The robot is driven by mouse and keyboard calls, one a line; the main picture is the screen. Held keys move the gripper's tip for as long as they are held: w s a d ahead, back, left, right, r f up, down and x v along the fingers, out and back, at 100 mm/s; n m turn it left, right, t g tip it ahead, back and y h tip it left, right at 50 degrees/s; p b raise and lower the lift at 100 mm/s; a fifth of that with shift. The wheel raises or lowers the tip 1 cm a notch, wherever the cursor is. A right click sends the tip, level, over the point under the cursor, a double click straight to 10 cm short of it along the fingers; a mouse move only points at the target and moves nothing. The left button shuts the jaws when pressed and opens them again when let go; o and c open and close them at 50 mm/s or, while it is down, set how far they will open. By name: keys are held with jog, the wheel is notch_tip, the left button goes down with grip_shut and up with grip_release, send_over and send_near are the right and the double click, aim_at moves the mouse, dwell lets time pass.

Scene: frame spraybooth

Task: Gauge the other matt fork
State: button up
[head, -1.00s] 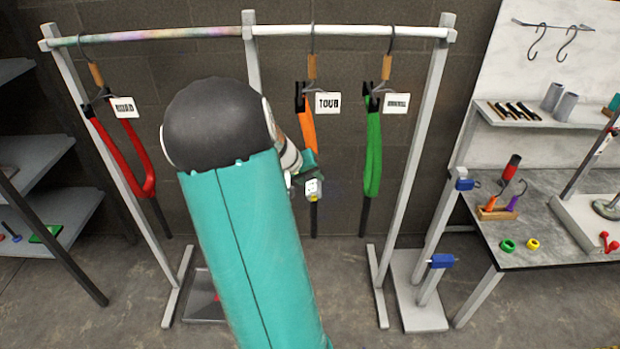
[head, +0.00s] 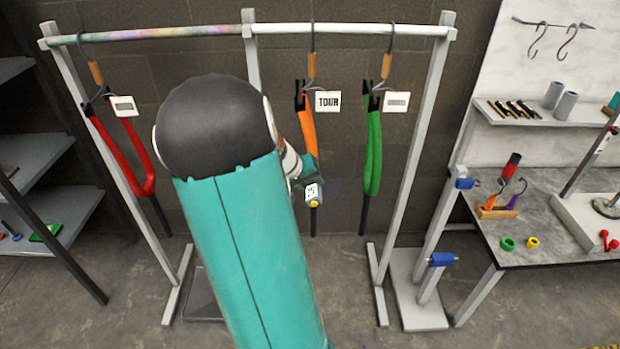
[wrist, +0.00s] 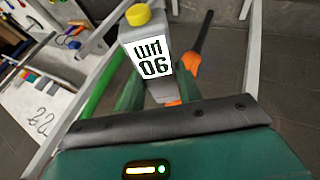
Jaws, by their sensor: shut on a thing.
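My gripper (wrist: 155,100) is shut on a grey gauge (wrist: 133,33) with a yellow button and a white display. The display's characters look upside down in the wrist view, perhaps 90 µm. In the head view the gauge (head: 312,192) is in front of the lower part of the orange fork (head: 308,125), tagged TOUR. The orange fork (wrist: 185,82) shows behind the gauge in the wrist view; I cannot tell whether they touch. A red fork (head: 120,155) hangs left and a green fork (head: 373,155) right, their tags unreadable. I cannot tell which forks are matt.
The forks hang by hooks from a rail (head: 350,30) on a grey frame. A workbench (head: 560,215) with a small tool holder and rings stands right, below a shelf (head: 530,115). Grey shelving (head: 40,160) stands left. A blue-clamped stand (head: 425,295) is near the bench.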

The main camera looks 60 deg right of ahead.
aim_at(312, 197)
jog(key=shift+s+a, duration=0.4)
jog(key=shift+a, duration=0.4)
jog(key=shift+s+a, duration=0.45)
jog(key=shift+a, duration=0.35)
jog(key=shift+s+a, duration=0.4)
jog(key=shift+a, duration=0.4)
